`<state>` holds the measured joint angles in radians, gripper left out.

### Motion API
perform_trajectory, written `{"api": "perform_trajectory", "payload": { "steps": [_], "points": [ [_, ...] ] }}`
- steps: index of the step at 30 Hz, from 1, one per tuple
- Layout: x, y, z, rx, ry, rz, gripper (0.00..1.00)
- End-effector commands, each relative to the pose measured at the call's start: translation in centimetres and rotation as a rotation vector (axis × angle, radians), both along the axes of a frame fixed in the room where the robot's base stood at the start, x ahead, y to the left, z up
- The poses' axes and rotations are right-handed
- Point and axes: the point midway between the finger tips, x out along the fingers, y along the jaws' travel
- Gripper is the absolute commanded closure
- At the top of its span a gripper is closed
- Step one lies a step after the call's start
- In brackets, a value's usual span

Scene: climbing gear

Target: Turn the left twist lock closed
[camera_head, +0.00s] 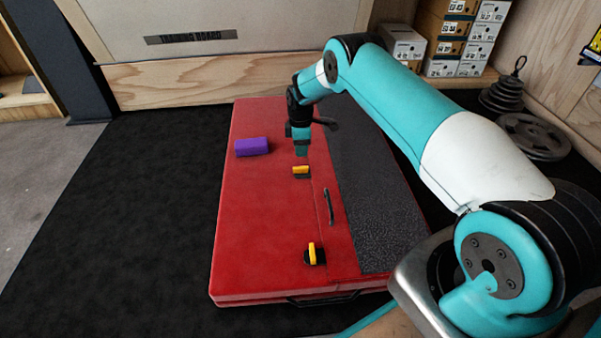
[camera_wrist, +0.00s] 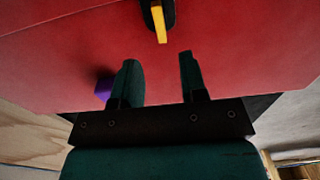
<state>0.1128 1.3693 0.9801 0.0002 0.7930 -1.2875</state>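Two twist locks with yellow handles on black bases sit on a red crash pad (camera_head: 260,215). The far twist lock (camera_head: 301,170) has its handle lying across the picture. The near twist lock (camera_head: 312,254) has its handle pointing up and down the picture. The far one is slightly further left; the pictures do not label which is the left one. My gripper (camera_head: 302,154) is just above and behind the far lock, apart from it. In the wrist view my gripper (camera_wrist: 159,62) is open and empty, and a yellow handle (camera_wrist: 160,24) shows beyond the gap between its fingers.
A purple block (camera_head: 252,146) lies on the pad left of my gripper. A black handle strap (camera_head: 328,206) lies between the locks, beside a dark grey panel (camera_head: 372,200). Weight plates (camera_head: 532,138) and shoe boxes (camera_head: 447,40) stand back right. The dark floor left is clear.

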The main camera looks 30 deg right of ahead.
Motion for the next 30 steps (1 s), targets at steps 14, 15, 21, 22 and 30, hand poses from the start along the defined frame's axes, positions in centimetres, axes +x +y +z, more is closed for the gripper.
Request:
{"api": "perform_trajectory", "payload": {
  "steps": [14,15,21,22,30],
  "points": [
    [0.0,0.0,-8.7,0.001,-0.001,0.0,0.61],
    [0.0,0.0,-8.9,0.001,-0.001,0.0,0.61],
    [0.0,0.0,-9.1,0.001,-0.001,0.0,0.61],
    [0.0,0.0,-9.1,0.001,-0.001,0.0,0.61],
    [0.0,0.0,-9.0,0.0,-0.001,0.0,0.95]
  ]
}}
